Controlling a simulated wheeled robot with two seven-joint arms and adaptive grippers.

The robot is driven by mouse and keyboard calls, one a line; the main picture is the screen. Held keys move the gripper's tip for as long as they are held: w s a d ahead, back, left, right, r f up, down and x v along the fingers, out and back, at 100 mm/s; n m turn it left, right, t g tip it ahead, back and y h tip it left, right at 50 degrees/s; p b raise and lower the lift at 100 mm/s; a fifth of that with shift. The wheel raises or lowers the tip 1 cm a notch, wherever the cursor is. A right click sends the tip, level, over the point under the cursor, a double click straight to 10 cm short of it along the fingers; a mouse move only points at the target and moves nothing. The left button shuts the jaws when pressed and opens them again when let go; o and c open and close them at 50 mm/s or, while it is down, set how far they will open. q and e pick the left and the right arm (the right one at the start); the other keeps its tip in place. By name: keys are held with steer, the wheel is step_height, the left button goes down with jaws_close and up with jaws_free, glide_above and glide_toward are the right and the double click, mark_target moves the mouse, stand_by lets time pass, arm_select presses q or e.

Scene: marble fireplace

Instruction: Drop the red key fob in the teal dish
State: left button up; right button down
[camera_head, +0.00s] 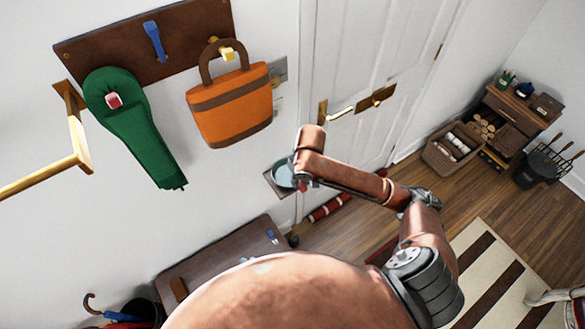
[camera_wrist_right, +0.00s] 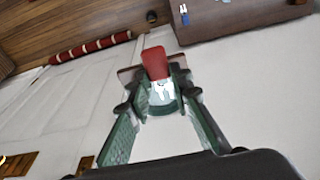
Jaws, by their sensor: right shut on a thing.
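My right gripper (camera_wrist_right: 160,88) is shut on the red key fob (camera_wrist_right: 155,62), which sticks out past the fingertips in the right wrist view. In the head view the teal dish (camera_head: 281,175) sits on a small wall shelf (camera_head: 272,188) left of the door. My right gripper (camera_head: 302,180) is at the dish's right side there, partly hidden by my own wrist. A bit of the red fob shows below the wrist. I cannot tell the exact height of the fob over the dish. My left gripper is not in view.
A brown bench (camera_head: 215,262) with a blue item (camera_head: 272,236) stands below the shelf. An orange bag (camera_head: 230,105) and green garment (camera_head: 130,125) hang from the wall rack. The white door (camera_head: 375,50) is beside the shelf, with a red striped roll (camera_head: 330,207) at its foot.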

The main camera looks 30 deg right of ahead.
steer(key=shift+w+d+f, duration=0.1)
steer(key=shift+d+f, duration=0.1)
steer(key=shift+d, duration=0.1)
steer(key=w+f, duration=0.2)
steer(key=w, duration=0.2)
steer(key=w+d+f, duration=0.1)
steer(key=w+f, duration=0.2)
steer(key=w, duration=0.1)
steer(key=w+d+f, duration=0.1)
steer(key=w+f, duration=0.2)
steer(key=w, duration=0.1)
steer(key=shift+d+f+b, duration=0.25)
steer(key=shift+b, duration=0.15)
steer(key=shift+w+d+f, duration=0.15)
steer(key=shift+w+f, duration=0.35)
steer(key=shift+f, duration=1.65)
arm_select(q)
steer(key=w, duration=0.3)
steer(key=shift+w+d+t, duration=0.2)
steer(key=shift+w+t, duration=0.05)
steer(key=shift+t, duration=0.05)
arm_select(e)
steer(key=shift+f, duration=0.15)
